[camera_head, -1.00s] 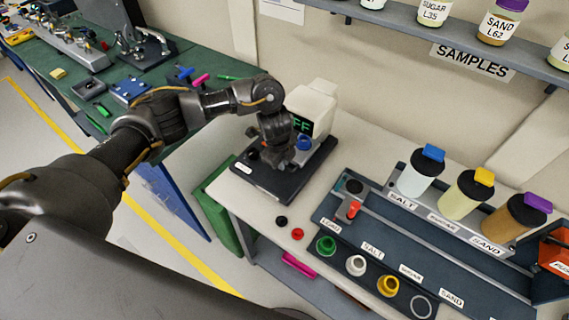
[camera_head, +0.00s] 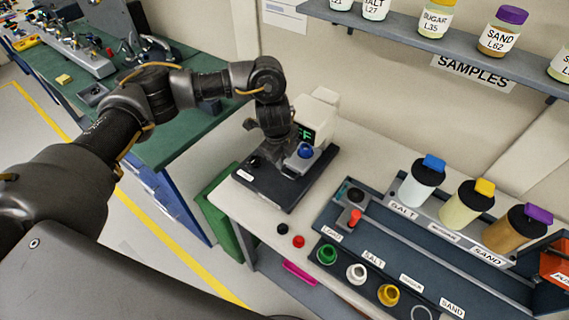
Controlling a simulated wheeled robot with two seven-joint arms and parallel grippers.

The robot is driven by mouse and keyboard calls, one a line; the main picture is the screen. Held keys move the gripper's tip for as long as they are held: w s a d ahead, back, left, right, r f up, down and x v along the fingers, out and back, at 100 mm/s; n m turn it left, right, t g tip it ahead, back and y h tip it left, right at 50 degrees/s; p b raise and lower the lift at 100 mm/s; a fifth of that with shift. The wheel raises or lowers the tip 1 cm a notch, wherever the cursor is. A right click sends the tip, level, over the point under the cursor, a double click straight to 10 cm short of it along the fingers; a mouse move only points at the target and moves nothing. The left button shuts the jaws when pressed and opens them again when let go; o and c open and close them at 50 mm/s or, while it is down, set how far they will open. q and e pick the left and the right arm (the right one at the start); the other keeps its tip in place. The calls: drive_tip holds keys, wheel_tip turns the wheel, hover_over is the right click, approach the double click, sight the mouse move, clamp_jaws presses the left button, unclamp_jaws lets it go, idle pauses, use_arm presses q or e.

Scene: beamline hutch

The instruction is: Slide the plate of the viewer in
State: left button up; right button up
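The viewer (camera_head: 319,112) is a cream-white box with a dark screen showing green letters, partly hidden by my arm. It stands at the back of a black base plate (camera_head: 289,190) on the white table. A grey block with a blue round part (camera_head: 305,151) sits on the base below the screen. My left gripper (camera_head: 258,157) points down over the left part of the base, beside the grey block. Its fingers are dark against the dark base, so I cannot tell whether they are open or touch anything. My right gripper is not in view.
Right of the viewer is a dark tray (camera_head: 402,250) with coloured rings and a rack of labelled, capped jars (camera_head: 421,184). Black and red caps (camera_head: 299,241) lie on the table's front. A sample shelf (camera_head: 430,40) hangs behind. A green workbench (camera_head: 190,130) is at left.

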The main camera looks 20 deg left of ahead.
use_arm(q)
drive_tip(key=shift+s+a+r, duration=0.1)
drive_tip(key=shift+s+r, duration=0.1)
drive_tip(key=shift+r, duration=0.8)
drive_tip(key=shift+s+r, duration=0.15)
drive_tip(key=shift+r, duration=0.8)
drive_tip(key=shift+a, duration=0.1)
